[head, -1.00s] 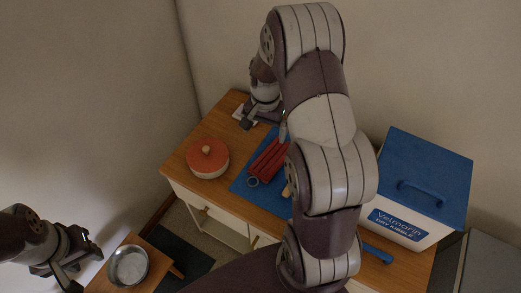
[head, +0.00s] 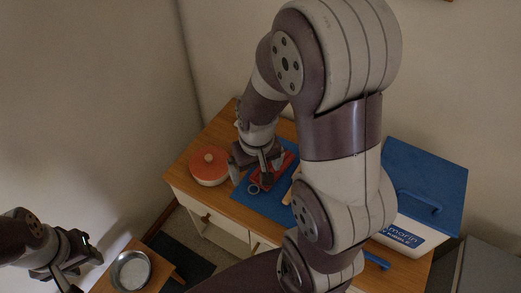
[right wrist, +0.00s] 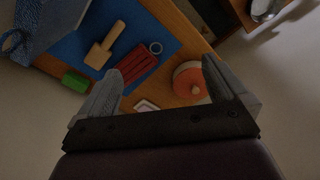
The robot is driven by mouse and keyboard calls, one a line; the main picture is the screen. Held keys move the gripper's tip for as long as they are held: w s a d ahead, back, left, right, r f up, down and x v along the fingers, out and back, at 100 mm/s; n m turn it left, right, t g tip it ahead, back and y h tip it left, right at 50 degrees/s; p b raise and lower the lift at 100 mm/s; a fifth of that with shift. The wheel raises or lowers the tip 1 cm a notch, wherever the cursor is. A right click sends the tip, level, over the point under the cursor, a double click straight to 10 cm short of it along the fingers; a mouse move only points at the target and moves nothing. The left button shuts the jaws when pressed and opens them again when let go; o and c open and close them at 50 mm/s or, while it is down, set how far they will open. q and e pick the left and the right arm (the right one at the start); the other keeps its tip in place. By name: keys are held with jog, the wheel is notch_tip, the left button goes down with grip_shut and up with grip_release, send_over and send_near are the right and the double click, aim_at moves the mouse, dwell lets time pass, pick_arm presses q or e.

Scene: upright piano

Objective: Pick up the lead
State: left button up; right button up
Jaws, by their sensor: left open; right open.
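The lead is a red folded strap (head: 287,160) with a pale ring (head: 253,189), lying on a blue mat (head: 262,203) on the wooden cabinet top. My right gripper (head: 258,172) is open and empty above it, hiding part of the strap in the head view. In the right wrist view the strap (right wrist: 137,63) and its ring (right wrist: 155,48) lie beyond the open fingers, apart from them. My left gripper (head: 78,250) is open and empty at the lower left, far from the lead.
A round red-lidded pot (head: 209,166) stands left of the mat. A wooden mallet-like tool (right wrist: 105,46) lies beside the lead, with a green block (right wrist: 75,81) nearby. A blue-lidded kibble box (head: 424,180) stands at the right. A metal bowl (head: 131,270) sits on a low stand.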

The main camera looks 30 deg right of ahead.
jog(key=w+d+f+m+b, duration=0.4)
jog(key=w+d+f+m, duration=0.6)
jog(key=w+d+m, duration=0.15)
jog(key=shift+m+g, duration=0.35)
jog(key=shift+g, duration=0.05)
jog(key=f, duration=0.4)
jog(key=f+b, duration=0.1)
jog(key=f, duration=0.3)
jog(key=d+f, duration=0.1)
jog(key=f, duration=0.3)
jog(key=shift+s+d+f+b, duration=0.1)
jog(key=shift+s+f+b, duration=0.1)
jog(key=shift+s+b, duration=0.1)
pick_arm(q)
notch_tip(320, 180, down, 9)
jog(key=shift+r, duration=0.15)
pick_arm(e)
jog(key=shift+r, duration=0.1)
jog(key=c, duration=1.1)
pick_arm(q)
jog(key=shift+w+r+p, duration=0.15)
jog(key=shift+r+p, duration=0.45)
jog(key=shift+p, duration=0.05)
pick_arm(e)
jog(key=shift+o, duration=0.2)
notch_tip(320, 180, up, 10)
